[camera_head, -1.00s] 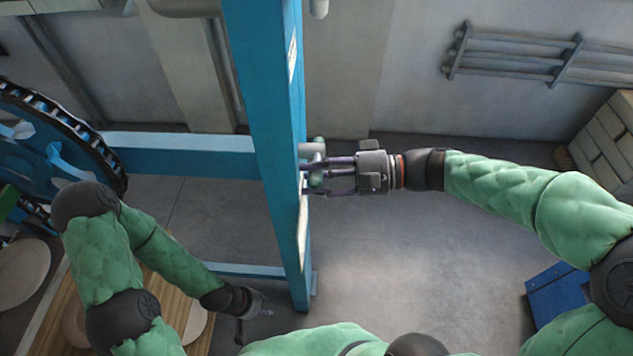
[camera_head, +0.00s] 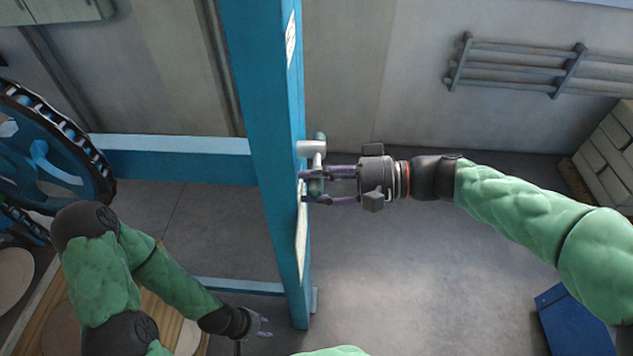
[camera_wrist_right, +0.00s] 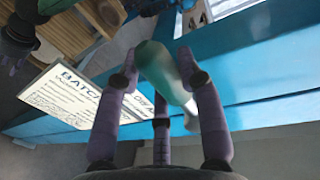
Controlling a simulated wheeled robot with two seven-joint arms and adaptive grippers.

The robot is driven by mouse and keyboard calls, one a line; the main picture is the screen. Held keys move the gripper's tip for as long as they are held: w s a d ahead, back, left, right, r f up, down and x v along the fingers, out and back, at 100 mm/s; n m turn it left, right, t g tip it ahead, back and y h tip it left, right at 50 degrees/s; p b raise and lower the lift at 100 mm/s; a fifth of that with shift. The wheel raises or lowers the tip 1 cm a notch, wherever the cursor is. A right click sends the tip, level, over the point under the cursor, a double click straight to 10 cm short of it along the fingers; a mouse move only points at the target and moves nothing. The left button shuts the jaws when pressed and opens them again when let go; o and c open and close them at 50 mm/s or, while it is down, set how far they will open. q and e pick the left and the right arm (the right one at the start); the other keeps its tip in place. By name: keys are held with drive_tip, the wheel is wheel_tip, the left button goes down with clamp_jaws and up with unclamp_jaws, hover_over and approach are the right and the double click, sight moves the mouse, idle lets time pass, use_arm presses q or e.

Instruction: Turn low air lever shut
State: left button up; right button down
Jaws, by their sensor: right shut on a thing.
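The air lever (camera_head: 320,157) has a green-grey handle on a pale grey stub (camera_head: 310,148), on the right face of the blue post (camera_head: 262,110). In the head view the handle runs roughly up and down the picture. My right gripper (camera_head: 317,187) is shut on its lower part. In the right wrist view the handle (camera_wrist_right: 158,66) slants between my purple fingers (camera_wrist_right: 162,85); the exact contact is hard to see. My left gripper (camera_head: 264,326) hangs at the bottom, left of the post and away from the lever; its finger opening is too small to tell.
A white sign (camera_head: 301,235) is on the post just below the lever. A blue beam (camera_head: 180,160) and a large chain wheel (camera_head: 50,150) lie to the left. A wooden board with plates (camera_head: 60,325) is at lower left.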

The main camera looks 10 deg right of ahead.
drive_tip(key=c, duration=0.8)
unclamp_jaws()
drive_tip(key=shift+o, duration=0.2)
drive_tip(key=v, duration=1.2)
